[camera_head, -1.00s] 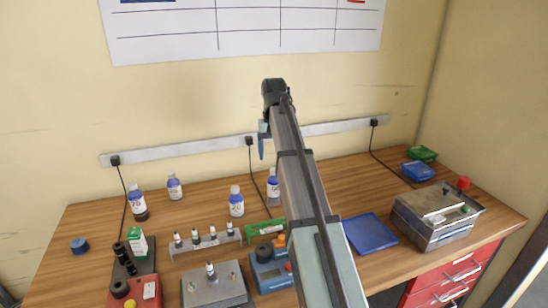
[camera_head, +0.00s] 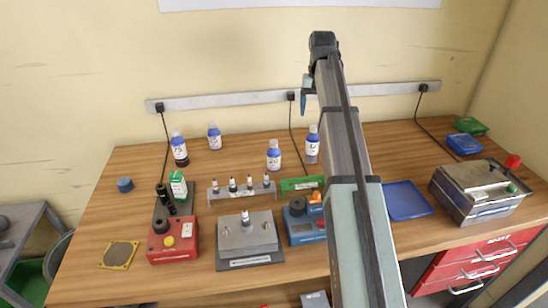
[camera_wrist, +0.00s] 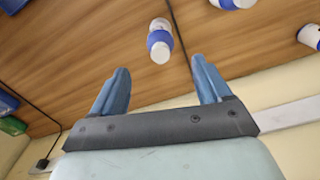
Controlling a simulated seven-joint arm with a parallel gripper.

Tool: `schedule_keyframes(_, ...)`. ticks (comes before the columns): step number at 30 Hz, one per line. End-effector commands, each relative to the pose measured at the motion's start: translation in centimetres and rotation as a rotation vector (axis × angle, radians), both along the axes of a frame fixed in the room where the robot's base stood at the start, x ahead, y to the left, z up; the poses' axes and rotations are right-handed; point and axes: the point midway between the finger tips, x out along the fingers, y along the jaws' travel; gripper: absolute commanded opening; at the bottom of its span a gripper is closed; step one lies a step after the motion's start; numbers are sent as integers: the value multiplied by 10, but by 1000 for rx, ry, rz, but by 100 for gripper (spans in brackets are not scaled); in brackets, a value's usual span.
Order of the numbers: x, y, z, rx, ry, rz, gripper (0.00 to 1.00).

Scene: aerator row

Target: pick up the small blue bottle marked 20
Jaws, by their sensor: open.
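The small blue bottle marked 20 (camera_head: 274,158) stands upright on the wooden bench, with a white cap and white label. It appears to be the bottle cut off by the top edge of the wrist view (camera_wrist: 232,4). Another blue bottle (camera_head: 312,147), its label partly readable, stands to its right, across a black cable. That one seems to be the bottle beyond my fingers in the wrist view (camera_wrist: 160,42). My gripper (camera_wrist: 160,70) is open and empty, its blue fingers apart. In the head view my gripper (camera_head: 306,95) is high near the wall, above the bottles.
Two more bottles stand left, one marked 75 (camera_head: 180,150) and one farther back (camera_head: 214,137). A rack of small vials (camera_head: 241,190), a grey block (camera_head: 247,238) and a blue device (camera_head: 302,227) lie in front. A blue tray (camera_head: 405,200) and metal box (camera_head: 480,188) are right.

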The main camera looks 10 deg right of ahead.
Motion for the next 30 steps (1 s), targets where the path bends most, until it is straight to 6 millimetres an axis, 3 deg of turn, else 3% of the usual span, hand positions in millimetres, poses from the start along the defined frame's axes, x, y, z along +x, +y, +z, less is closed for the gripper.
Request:
schedule_keyframes(22,-1,1,-1,6,-1,26,78)
schedule_keyframes(26,-3,8,-4,34,-11,153,78)
schedule_keyframes(30,-7,21,-10,89,-41,405,78)
